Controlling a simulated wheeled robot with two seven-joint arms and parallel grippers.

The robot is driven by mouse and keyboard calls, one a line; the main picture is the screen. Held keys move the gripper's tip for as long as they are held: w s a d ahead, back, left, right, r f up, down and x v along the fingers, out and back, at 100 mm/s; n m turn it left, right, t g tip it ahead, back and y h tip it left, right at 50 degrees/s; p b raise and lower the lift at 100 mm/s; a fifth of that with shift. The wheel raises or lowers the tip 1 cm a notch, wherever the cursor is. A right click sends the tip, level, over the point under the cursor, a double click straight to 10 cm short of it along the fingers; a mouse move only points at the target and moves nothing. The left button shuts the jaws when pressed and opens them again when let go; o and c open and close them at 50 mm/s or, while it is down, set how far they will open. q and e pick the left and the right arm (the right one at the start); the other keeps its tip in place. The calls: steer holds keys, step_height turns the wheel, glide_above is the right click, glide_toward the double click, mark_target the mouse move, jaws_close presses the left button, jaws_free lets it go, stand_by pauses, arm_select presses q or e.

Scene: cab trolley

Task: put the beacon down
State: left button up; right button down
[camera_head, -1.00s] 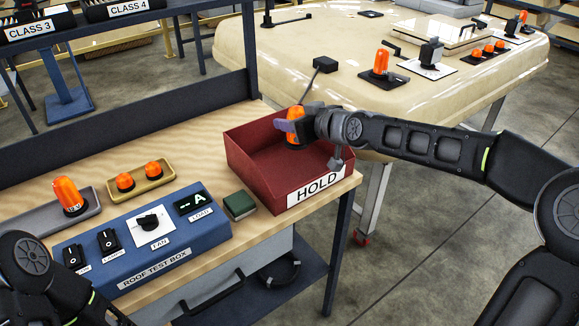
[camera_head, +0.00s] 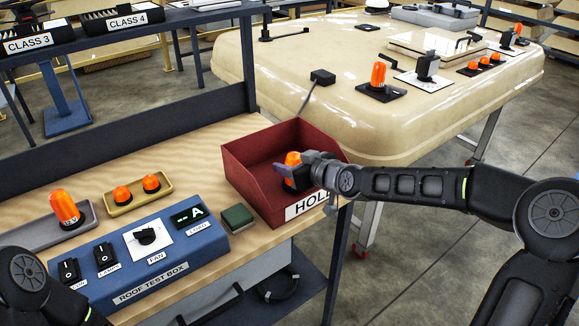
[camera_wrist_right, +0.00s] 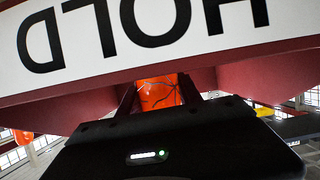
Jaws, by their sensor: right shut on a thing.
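The orange beacon (camera_head: 292,160) is in my right gripper (camera_head: 298,172), upright and inside the red HOLD bin (camera_head: 246,180), toward its front right. My right gripper is shut on it, with the fingers across its side. In the right wrist view the beacon (camera_wrist_right: 158,92) shows between the two dark fingers (camera_wrist_right: 158,98), below the bin's HOLD label (camera_wrist_right: 150,35). The beacon's base is hidden, so I cannot tell whether it touches the bin floor. My left arm shows at the lower left, but its gripper is out of view.
The blue roof test box (camera_head: 150,258) and a small green block (camera_head: 237,218) stand left of the bin. A grey tray (camera_head: 42,237) holds another beacon; a yellow tray (camera_head: 136,203) holds two orange lamps. The cream roof panel (camera_head: 300,120) lies behind, carrying several fittings.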

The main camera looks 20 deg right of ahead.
steer(key=shift+f, duration=0.35)
steer(key=shift+f, duration=0.15)
steer(key=c, duration=0.8)
jaws_free()
steer(key=shift+r, duration=0.2)
steer(key=shift+s+d+r, duration=0.1)
steer(key=shift+s+d, duration=0.15)
steer(key=shift+s, duration=0.15)
steer(key=p+v, duration=0.5)
steer(key=v, duration=0.4)
steer(key=shift+s+r, duration=0.25)
steer(key=shift+s+d+r+p, duration=0.1)
steer(key=shift+s+d+p, duration=0.1)
steer(key=shift+s, duration=0.15)
steer(key=shift+s+d+r+p, duration=0.1)
steer(key=shift+s+p, duration=0.1)
steer(key=shift+s, duration=0.15)
